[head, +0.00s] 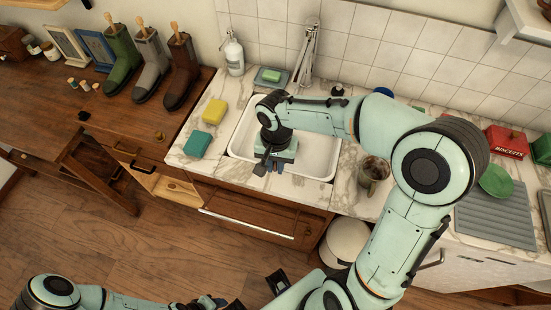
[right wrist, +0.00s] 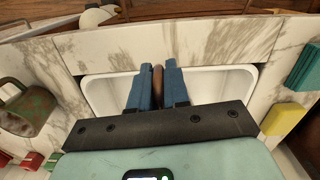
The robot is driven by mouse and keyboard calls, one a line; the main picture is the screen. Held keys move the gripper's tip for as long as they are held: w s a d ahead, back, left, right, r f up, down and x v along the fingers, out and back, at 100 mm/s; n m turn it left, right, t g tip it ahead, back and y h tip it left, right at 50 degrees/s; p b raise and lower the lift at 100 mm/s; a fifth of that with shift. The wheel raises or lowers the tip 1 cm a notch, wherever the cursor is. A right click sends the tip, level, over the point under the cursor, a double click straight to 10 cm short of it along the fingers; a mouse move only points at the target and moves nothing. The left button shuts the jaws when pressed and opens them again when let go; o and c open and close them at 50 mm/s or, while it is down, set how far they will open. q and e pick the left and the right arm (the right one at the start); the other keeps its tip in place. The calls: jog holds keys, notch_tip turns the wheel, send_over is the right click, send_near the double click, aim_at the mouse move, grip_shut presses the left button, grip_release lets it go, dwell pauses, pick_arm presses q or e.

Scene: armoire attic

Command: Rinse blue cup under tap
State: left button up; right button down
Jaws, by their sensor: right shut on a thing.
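My right gripper (head: 268,168) is over the front part of the white sink basin (head: 310,162). In the right wrist view its blue fingers (right wrist: 153,88) are shut on a slim brown thing (right wrist: 158,80); I cannot tell what it is. The metal tap (head: 307,52) stands behind the basin at the wall. A blue thing (head: 383,91) shows behind my right arm, mostly hidden; I cannot tell whether it is the blue cup. No other blue cup is clear.
A yellow sponge (head: 215,111) and teal sponge (head: 197,144) lie left of the basin. A soap bottle (head: 234,56) and a soap dish (head: 270,77) stand behind. A mottled mug (head: 374,172) is right of the basin. A red biscuit tin (head: 507,141) and green plate (head: 496,180) are farther right.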

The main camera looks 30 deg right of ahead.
jog(key=shift+w+d, duration=0.45)
jog(key=shift+d, duration=0.1)
jog(key=w+d+p, duration=0.1)
jog(key=w+d, duration=0.1)
jog(key=w+d+f+p, duration=0.1)
jog(key=d, duration=0.1)
jog(key=shift+w+d+f, duration=0.15)
jog(key=shift+w+d, duration=0.2)
jog(key=shift+w, duration=0.05)
pick_arm(q)
jog(key=w+r+p, duration=0.2)
jog(key=w+r, duration=0.2)
jog(key=r, duration=0.1)
jog(key=shift+r, duration=0.4)
pick_arm(e)
jog(key=w+d+f, duration=0.1)
jog(key=w+d, duration=0.2)
jog(key=d, duration=0.1)
jog(key=shift+w+d+f, duration=0.15)
jog(key=shift+w+d, duration=0.2)
pick_arm(q)
jog(key=shift+s+f, duration=0.1)
jog(key=shift+f, duration=0.05)
pick_arm(e)
jog(key=shift+s+d, duration=0.1)
jog(key=shift+s, duration=0.05)
